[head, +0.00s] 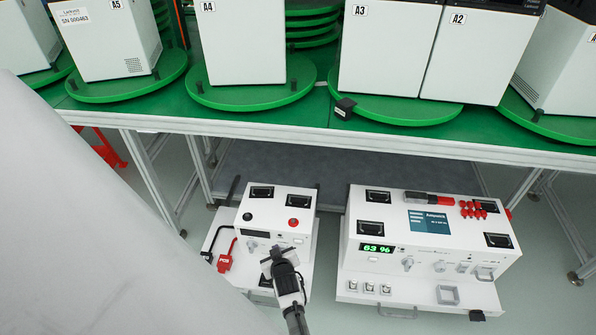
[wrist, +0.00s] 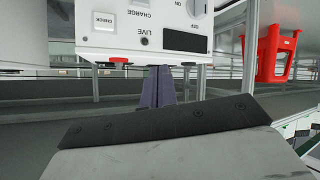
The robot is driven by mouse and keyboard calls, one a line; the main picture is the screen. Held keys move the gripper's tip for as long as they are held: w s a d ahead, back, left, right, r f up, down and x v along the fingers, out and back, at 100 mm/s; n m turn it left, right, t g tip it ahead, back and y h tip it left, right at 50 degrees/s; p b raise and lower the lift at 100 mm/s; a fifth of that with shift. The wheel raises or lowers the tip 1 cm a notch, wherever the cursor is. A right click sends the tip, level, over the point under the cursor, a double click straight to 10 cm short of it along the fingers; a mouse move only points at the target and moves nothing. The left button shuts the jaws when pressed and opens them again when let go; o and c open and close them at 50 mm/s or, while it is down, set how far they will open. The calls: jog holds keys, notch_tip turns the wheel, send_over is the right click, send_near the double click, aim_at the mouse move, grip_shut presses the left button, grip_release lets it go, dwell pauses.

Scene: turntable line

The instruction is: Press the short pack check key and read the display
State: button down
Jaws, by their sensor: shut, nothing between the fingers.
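The short pack (head: 305,225) is taken to be the smaller white box at lower centre in the head view, with a black and a red knob on top. In the wrist view its panel (wrist: 85,35) shows a white CHECK key (wrist: 104,22) at upper left, a LIVE lamp (wrist: 145,42) and a dark display (wrist: 187,42) with no readable figures. My gripper (head: 270,263) is at the front of this box in the head view. In the wrist view its fingers (wrist: 158,85) are together and empty, below and right of the key. Contact with the panel cannot be told.
A larger white box (head: 460,240) stands close on the right, its green display (head: 377,248) reading about 83 96. A red POS tag (head: 225,259) lies left of the smaller box. The green table (head: 320,115) with white cabinets overhangs behind.

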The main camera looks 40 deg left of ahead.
jog(key=d+f+g+h, duration=0.1)
jog(key=d+f+h, duration=0.1)
jog(key=d+f, duration=0.5)
jog(key=shift+f, duration=0.7)
jog(key=shift+w, duration=0.1)
